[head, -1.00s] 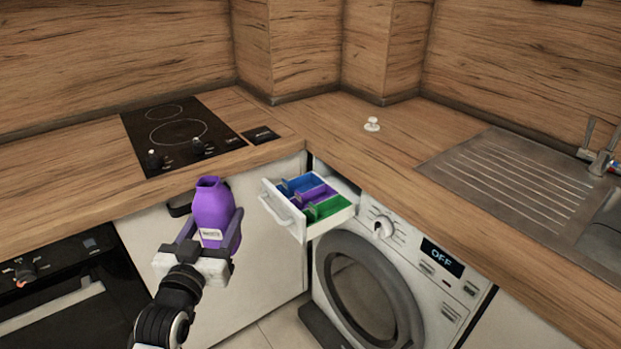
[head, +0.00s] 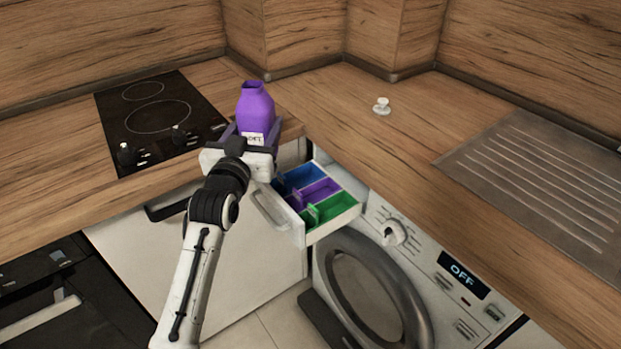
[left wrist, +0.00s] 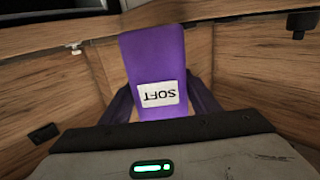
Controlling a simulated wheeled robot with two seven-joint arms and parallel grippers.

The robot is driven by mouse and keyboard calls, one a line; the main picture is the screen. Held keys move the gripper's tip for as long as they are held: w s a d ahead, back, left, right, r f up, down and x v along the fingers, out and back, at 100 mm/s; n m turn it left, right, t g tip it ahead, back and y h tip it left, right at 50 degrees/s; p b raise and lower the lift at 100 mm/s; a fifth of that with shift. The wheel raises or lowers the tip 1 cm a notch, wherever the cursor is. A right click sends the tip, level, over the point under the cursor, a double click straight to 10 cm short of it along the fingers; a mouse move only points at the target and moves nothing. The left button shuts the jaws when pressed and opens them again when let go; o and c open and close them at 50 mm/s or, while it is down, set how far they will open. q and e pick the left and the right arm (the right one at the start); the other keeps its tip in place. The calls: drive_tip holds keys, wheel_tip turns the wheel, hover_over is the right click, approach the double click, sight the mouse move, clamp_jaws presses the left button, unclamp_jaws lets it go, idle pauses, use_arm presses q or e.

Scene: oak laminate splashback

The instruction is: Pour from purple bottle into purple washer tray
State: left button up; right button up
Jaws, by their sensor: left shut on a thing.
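The purple bottle (head: 255,108) is upright with its open neck on top and a white label on its side. My left gripper (head: 243,140) is shut on its lower part. In the left wrist view the bottle (left wrist: 154,65) stands between the fingers, its label reading SOFT upside down. The washer drawer is pulled out, with blue, purple and green compartments. The purple washer tray (head: 320,191) is the middle one, between blue (head: 304,176) and green (head: 336,206). In the head view the bottle is up and left of the drawer. My right gripper is not in view.
The washing machine (head: 380,280) reads OFF. The wooden worktop (head: 340,110) runs behind, with a small white knob-like object (head: 381,106). A black hob (head: 155,118) lies at left, a ribbed metal drainer (head: 545,170) at right. The drawer front (head: 272,212) stands out below the bottle.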

use_arm(q)
drive_tip(key=shift+s+r, duration=0.1)
drive_tip(key=shift+r, duration=0.15)
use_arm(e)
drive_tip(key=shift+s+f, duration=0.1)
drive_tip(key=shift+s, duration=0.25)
use_arm(q)
drive_tip(key=shift+m, duration=0.3)
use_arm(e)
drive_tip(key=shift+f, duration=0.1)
